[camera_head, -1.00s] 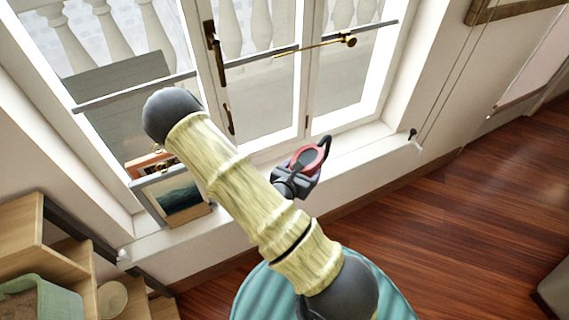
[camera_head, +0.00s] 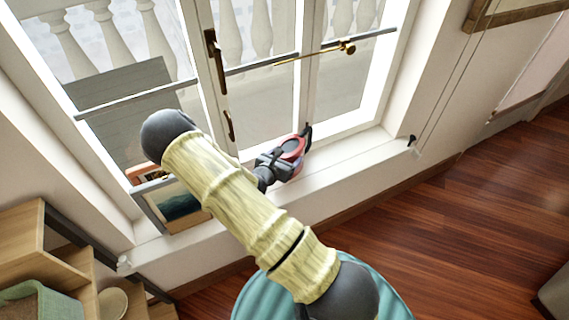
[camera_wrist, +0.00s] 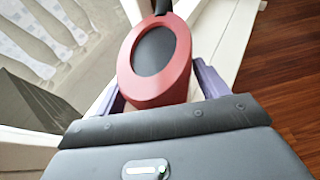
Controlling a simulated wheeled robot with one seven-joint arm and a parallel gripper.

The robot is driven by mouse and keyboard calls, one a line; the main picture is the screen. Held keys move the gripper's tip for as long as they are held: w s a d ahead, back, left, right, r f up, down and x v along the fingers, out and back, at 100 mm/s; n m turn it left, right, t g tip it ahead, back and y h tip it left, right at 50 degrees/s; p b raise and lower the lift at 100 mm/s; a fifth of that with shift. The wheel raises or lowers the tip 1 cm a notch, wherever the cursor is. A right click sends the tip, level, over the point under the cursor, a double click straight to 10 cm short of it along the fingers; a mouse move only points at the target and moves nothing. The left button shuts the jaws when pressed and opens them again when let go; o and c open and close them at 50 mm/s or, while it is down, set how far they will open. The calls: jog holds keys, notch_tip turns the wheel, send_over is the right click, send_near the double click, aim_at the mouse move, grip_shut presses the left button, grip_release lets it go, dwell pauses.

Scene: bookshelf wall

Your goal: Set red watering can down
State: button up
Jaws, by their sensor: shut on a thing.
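The red watering can (camera_head: 293,147) has a dark top opening and a dark handle or spout. It is at the window sill (camera_head: 340,161), close to the window frame. In the wrist view the red can (camera_wrist: 160,88) stands between the purple fingers of my gripper (camera_wrist: 160,95), which is shut on it. In the head view my gripper (camera_head: 280,166) reaches it from the lower left. The can's underside is hidden, so I cannot tell whether it touches the sill.
Framed pictures (camera_head: 182,208) lean at the sill's left end. A brass window handle (camera_head: 212,50) and a brass-knobbed rod (camera_head: 318,54) are above. A wooden shelf (camera_head: 30,240) with a green box (camera_head: 38,300) is lower left. The sill to the right is clear.

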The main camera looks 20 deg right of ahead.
notch_tip(320, 180, down, 3)
jog(key=shift+r, duration=0.1)
jog(key=shift+w+f, duration=0.2)
jog(key=shift+f, duration=0.3)
jog(key=shift+f, duration=0.15)
jog(key=o, duration=1.2)
jog(key=shift+c, duration=0.2)
jog(key=v, duration=1.2)
